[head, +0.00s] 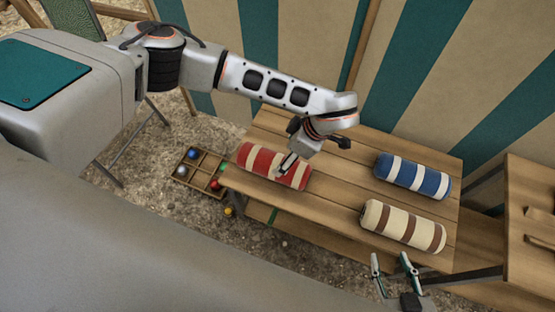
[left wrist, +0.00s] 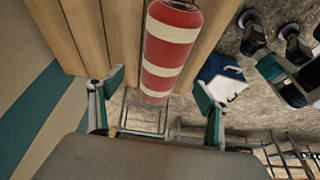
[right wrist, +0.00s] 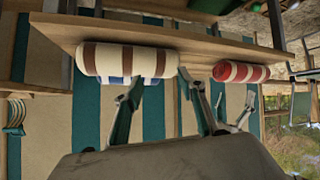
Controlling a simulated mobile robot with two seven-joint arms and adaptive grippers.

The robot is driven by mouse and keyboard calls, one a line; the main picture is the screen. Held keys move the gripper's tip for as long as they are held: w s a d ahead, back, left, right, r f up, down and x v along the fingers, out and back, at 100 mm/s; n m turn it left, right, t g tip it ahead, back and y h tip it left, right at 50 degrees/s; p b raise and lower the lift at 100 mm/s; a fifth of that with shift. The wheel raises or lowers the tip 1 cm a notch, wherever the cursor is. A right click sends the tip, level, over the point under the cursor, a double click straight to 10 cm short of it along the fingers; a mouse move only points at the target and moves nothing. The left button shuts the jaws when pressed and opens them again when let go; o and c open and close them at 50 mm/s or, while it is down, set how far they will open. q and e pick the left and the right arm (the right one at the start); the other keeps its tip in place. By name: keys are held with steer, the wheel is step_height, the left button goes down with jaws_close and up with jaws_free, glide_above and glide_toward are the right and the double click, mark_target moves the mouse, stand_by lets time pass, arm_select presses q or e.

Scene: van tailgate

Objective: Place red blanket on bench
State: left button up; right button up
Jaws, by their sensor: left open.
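The red blanket (head: 262,163) is a roll with cream stripes. It lies near the left end of a slatted wooden bench-like top (head: 340,165). My left gripper (head: 313,156) is above the roll's right part, with one finger overlapping it in the head view. In the left wrist view the roll (left wrist: 172,40) runs toward the space between the open fingers (left wrist: 158,95), which do not close on it. My right gripper (head: 394,265) is open and empty near the front edge, below the brown-striped roll. The right wrist view also shows the red roll (right wrist: 240,71).
A blue-striped roll (head: 412,176) and a cream roll with brown stripes (head: 403,227) lie on the right half of the top. A divided box with coloured balls (head: 183,172) is on the ground at left. Striped cloth (head: 415,60) stands behind. Planks between the rolls are clear.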

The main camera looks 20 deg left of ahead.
arm_select(q)
steer(key=v, duration=0.3)
steer(key=shift+d+r, duration=0.1)
steer(key=shift+r, duration=0.05)
arm_select(e)
steer(key=shift+f, duration=0.1)
